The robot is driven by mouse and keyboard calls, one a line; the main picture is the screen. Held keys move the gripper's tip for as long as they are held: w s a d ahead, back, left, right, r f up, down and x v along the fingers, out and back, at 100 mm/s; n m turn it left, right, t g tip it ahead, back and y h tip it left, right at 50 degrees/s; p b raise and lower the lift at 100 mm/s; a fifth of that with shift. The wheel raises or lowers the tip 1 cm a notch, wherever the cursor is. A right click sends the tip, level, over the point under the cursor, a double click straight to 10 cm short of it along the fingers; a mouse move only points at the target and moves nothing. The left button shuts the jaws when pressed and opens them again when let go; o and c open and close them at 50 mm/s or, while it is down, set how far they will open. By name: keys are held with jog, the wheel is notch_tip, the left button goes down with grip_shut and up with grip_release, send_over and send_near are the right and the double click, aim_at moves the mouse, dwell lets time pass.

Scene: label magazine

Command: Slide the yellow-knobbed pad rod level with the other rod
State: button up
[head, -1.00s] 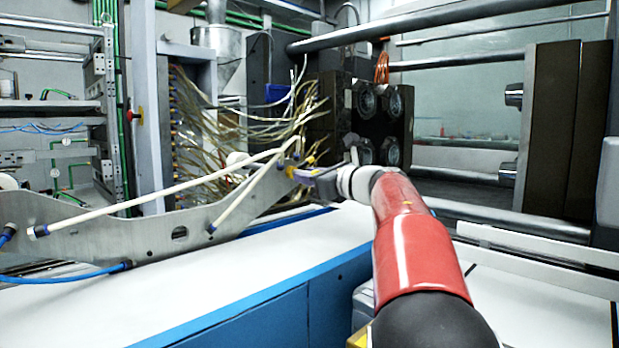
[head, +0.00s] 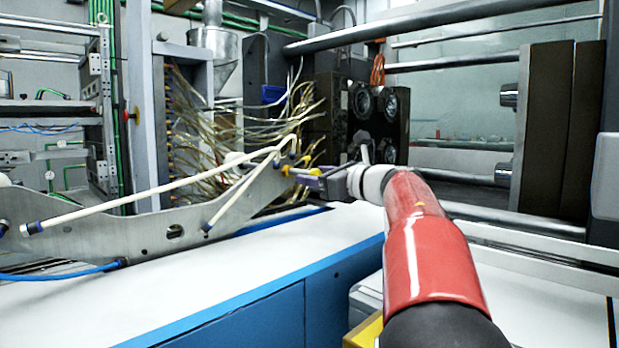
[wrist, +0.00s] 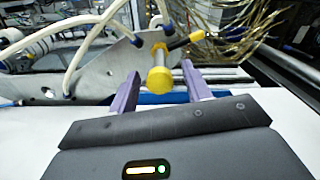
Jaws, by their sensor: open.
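A black rod (wrist: 186,41) with yellow parts runs to the upper right behind the knob. In the head view my gripper (head: 304,180) is at the plate's right end, near small yellow parts; the rods are too small to compare there.
Cream hoses (head: 150,192) run along the plate, and many loose hoses (head: 240,125) hang behind it. A white-topped blue cabinet (head: 200,270) lies below. Steel tie bars (head: 440,20) and a dark mould block (head: 375,115) stand behind my arm.

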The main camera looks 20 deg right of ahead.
jog(key=v, duration=0.5)
jog(key=shift+s, duration=0.1)
dwell(0.3)
